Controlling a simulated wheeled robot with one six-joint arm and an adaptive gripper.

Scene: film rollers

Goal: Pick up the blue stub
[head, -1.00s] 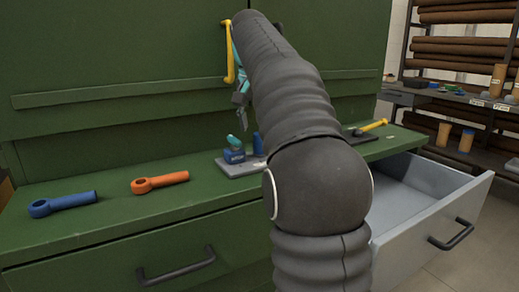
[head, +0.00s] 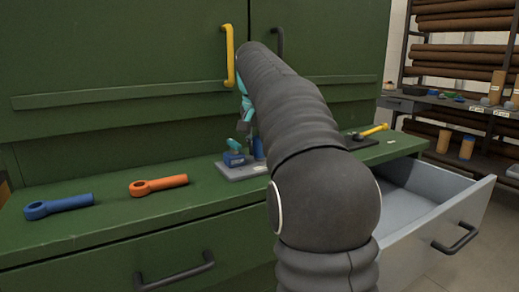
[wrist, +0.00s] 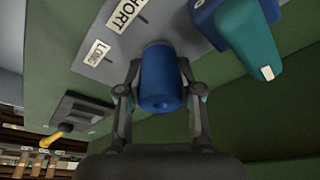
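The blue stub (wrist: 162,78) is a short cylinder with a small hole in its end. It stands on a grey plate (head: 238,173) on the green bench, beside the label reading "SHORT". In the head view, the stub (head: 259,149) is partly hidden by my arm. My gripper (wrist: 162,72) is open, with one finger on each side of the stub. Whether the fingers touch it is hard to tell. In the head view my gripper is mostly hidden behind my arm.
A blue block with a teal lever (head: 235,158) stands close to the stub. Blue (head: 60,205) and orange (head: 158,185) ring-ended handles lie left on the bench. A yellow-handled tool (head: 373,131) lies right, above an open grey drawer (head: 410,205). Cabinet doors with a yellow handle (head: 229,55) rise behind.

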